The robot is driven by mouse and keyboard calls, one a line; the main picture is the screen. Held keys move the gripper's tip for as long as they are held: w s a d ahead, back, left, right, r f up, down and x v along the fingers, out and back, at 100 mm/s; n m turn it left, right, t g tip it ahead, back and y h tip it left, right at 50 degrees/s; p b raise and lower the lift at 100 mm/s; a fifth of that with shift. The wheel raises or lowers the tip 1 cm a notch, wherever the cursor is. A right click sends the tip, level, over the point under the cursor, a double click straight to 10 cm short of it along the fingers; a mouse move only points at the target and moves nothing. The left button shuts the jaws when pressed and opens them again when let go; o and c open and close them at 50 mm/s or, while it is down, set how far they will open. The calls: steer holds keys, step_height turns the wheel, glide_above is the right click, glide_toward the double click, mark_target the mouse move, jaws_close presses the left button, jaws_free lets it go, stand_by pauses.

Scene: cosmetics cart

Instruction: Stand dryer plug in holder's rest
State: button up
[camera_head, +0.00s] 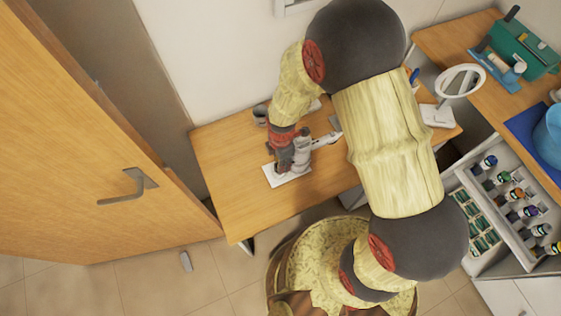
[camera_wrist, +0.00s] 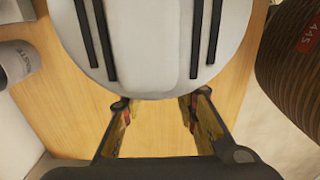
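In the head view my gripper (camera_head: 283,160) points down over a white rectangular plate (camera_head: 291,180) on the wooden table. A grey dryer-like body (camera_head: 302,146) stands beside it, partly hidden by my gripper. In the wrist view my two fingers (camera_wrist: 155,106) are apart with a gap between them, and nothing shows held. A pale rounded part with dark slots (camera_wrist: 151,60) lies just past the fingertips. I cannot tell whether it is the dryer or its holder. I cannot make out the plug or the holder's rest in either view.
A grey cup (camera_head: 260,113) stands at the table's back left. A round white mirror (camera_head: 460,80) and an open drawer of bottles (camera_head: 510,205) are at right. A wooden door (camera_head: 80,130) is at left. The table's front left (camera_head: 232,200) is clear.

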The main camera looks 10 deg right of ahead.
steer(key=shift+o, duration=0.9)
step_height(320, 180, up, 12)
stand_by(0.5)
stand_by(0.3)
